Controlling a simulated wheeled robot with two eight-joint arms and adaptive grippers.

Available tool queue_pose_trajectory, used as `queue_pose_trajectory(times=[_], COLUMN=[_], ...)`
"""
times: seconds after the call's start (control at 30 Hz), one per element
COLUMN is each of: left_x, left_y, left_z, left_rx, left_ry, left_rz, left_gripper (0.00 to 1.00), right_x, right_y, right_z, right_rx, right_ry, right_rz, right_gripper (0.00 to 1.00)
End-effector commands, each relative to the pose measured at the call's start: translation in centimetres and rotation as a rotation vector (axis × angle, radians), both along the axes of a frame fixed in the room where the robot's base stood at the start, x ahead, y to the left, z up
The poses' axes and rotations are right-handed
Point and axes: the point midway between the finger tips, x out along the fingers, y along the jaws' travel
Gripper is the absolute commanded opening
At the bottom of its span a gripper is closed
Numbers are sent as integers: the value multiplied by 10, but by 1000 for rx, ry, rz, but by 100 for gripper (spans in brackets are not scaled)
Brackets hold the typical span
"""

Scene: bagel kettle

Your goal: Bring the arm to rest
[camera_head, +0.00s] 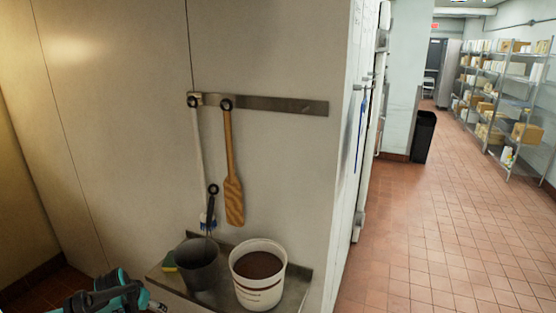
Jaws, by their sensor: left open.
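My left gripper (155,306) shows at the bottom left of the head view, with its dark and teal arm parts (110,290) beside it. It is open, and nothing shows in it. It is left of and lower in the picture than a small metal shelf (300,280). The gripper is partly cut off by the bottom edge. My right gripper is out of the picture.
A wooden paddle (232,185) hangs from a wall rail (280,104). Tiled floor (440,240) lies open at right, before racks (508,85) and a black bin (424,137).

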Motion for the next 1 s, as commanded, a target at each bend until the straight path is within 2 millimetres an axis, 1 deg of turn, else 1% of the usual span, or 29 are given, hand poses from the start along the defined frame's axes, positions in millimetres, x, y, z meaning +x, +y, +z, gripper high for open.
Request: queue_pose_trajectory(times=[0.03,0.17,0.27,0.33,0.47,0.5,0.57,0.6,0.67,0.7,0.8,0.9,1.0], left_x=[-3,-13,-24,-35,-68,-80,-98,-111,-130,-144,-176,-204,-225], left_y=[-8,-30,-50,-69,-110,-122,-140,-151,-167,-177,-198,-214,-224], left_z=[8,30,49,65,94,102,111,116,122,124,125,121,115], left_rx=[2,7,12,14,19,20,21,21,20,19,14,8,1], left_ry=[-4,-14,-25,-35,-61,-71,-85,-95,-111,-121,-148,-172,-193], left_rz=[-2,0,1,1,1,3,3,2,2,1,-2,-2,-4], left_gripper=[75,75,75,75,75,75,75,75,75,75,75,75,75], right_x=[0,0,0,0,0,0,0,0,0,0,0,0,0], right_y=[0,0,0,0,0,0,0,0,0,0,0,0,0], right_z=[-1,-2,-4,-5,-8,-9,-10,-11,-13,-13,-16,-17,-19], right_rx=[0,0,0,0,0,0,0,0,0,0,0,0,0], right_ry=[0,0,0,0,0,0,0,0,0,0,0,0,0], right_rz=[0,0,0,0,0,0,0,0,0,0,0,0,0], right_gripper=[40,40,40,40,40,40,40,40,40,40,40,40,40])
